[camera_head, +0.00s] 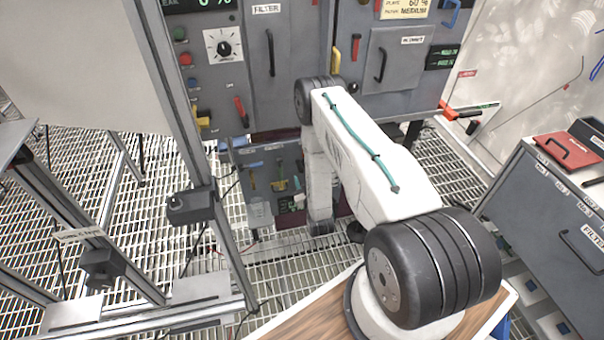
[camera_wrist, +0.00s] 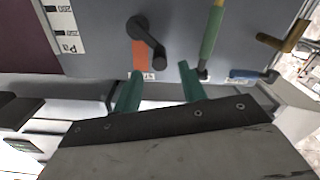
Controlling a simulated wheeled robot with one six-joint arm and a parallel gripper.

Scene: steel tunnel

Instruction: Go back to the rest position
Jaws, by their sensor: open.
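My gripper (camera_wrist: 160,69) shows in the wrist view as two green fingers, spread apart with nothing between them. They point at a grey panel (camera_wrist: 96,38) with a black crank handle (camera_wrist: 149,38) over an orange plate. A green and yellow handle (camera_wrist: 211,38) stands near the right fingertip; I cannot tell whether they touch. In the head view my white arm (camera_head: 370,160) reaches forward from its base, bends at a black joint, and its far part hangs down in front of the cabinets. My gripper cannot be made out there.
A metal frame post (camera_head: 185,110) rises left of my arm. A grey drawer unit (camera_head: 550,215) with a red item (camera_head: 568,150) on top stands at right. Grating floor (camera_head: 75,170) shows at left.

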